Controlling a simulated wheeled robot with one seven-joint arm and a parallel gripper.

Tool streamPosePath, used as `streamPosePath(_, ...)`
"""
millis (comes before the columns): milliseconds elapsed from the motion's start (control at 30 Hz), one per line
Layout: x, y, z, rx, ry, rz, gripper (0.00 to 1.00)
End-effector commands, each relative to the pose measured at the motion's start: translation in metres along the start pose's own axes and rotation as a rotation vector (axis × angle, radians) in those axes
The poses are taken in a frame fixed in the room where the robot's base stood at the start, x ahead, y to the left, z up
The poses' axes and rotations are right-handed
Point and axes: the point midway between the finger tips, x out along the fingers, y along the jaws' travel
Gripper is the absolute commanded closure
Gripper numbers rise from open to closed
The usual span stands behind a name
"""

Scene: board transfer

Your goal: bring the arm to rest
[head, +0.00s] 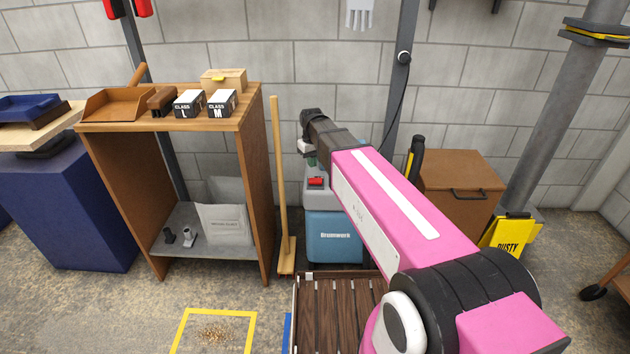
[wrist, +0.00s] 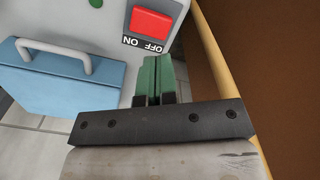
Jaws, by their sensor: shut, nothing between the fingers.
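My arm shows in pink and black in the head view, reaching from the lower right toward the machine by the back wall. My gripper (wrist: 158,78) has green fingers that are shut together with nothing between them. In the wrist view its tips sit just below the red switch (wrist: 151,22) marked ON and OFF. I cannot tell whether they touch it. In the head view the gripper is mostly hidden behind the arm's dark end, beside the grey and blue machine (head: 334,236) labelled Drumwork. The red switch also shows there (head: 317,181).
A wooden shelf unit (head: 257,190) with boxes on top stands left of the machine, and a broom (head: 280,180) leans between. A brown cabinet (head: 455,185) and yellow sign (head: 508,236) stand right. A slatted wooden platform (head: 325,305) lies in front. A yellow floor frame (head: 180,325) surrounds loose debris.

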Motion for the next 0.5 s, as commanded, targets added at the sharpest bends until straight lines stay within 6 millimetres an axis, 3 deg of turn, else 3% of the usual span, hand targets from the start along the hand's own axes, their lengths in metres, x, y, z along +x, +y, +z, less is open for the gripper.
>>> streamPosePath(333, -0.002, 0.001, 0.002, 0.003, 0.0, 0.0, 1.0)
streamPosePath(433, 0.005, 0.009, 0.019, 0.031, -0.002, 0.0, 1.0)
streamPosePath(500, 0.016, 0.019, 0.044, 0.073, -0.002, 0.0, 1.0)
